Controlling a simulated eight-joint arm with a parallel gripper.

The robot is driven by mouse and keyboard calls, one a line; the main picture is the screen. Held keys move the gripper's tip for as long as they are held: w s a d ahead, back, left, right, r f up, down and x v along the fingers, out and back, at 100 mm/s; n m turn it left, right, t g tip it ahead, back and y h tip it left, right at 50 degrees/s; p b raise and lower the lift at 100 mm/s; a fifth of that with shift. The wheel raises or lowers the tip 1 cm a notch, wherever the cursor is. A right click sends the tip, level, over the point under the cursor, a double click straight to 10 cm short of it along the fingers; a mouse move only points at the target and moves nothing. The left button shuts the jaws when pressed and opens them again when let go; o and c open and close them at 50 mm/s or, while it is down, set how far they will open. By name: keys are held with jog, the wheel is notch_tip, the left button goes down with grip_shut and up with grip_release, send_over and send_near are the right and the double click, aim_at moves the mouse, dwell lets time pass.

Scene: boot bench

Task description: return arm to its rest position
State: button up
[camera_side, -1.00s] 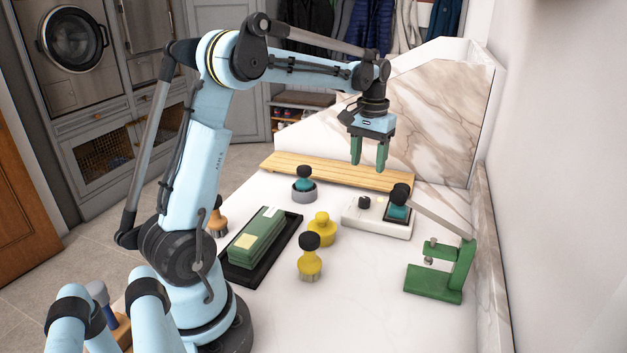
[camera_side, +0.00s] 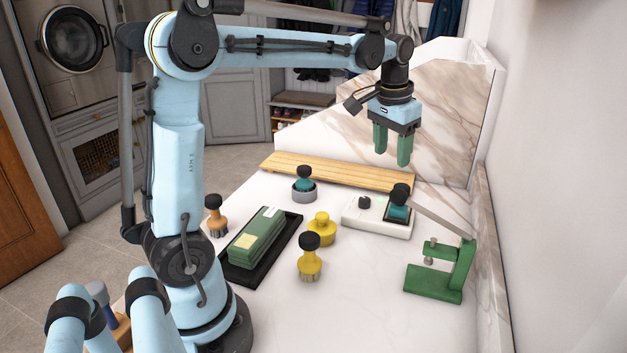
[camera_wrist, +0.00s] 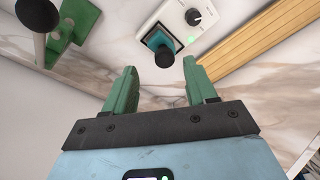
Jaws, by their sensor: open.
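My gripper (camera_side: 391,149) has green fingers and hangs in the air above the right part of the bench, pointing down. Its fingers are apart with nothing between them. In the wrist view the gripper (camera_wrist: 163,88) also shows an empty gap. Below it, a teal brush with a black knob (camera_side: 398,204) sits on the right part of a white scale-like device (camera_side: 375,222). In the wrist view the teal brush (camera_wrist: 161,43) stands on the white device (camera_wrist: 205,14), clear of the fingers.
A wooden board (camera_side: 330,174) lies at the back. A green press (camera_side: 440,273) with a grey lever stands at right. Two yellow brushes (camera_side: 310,264) (camera_side: 321,229), a teal brush in a grey ring (camera_side: 304,185), an orange brush (camera_side: 216,218) and a black tray (camera_side: 290,232) with green blocks stand on the marble bench.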

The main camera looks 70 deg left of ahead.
jog(key=s+d+r+m+t, duration=0.2)
jog(key=s+d+m, duration=0.15)
jog(key=d, duration=0.35)
jog(key=s+d+r+m+t, duration=0.1)
jog(key=s+d+m+t, duration=0.15)
jog(key=d+m, duration=0.35)
jog(key=s+a+f+n+t, duration=0.1)
jog(key=s+f+n, duration=0.6)
jog(key=f, duration=0.2)
jog(key=shift+a+h, duration=0.3)
jog(key=shift+h, duration=0.1)
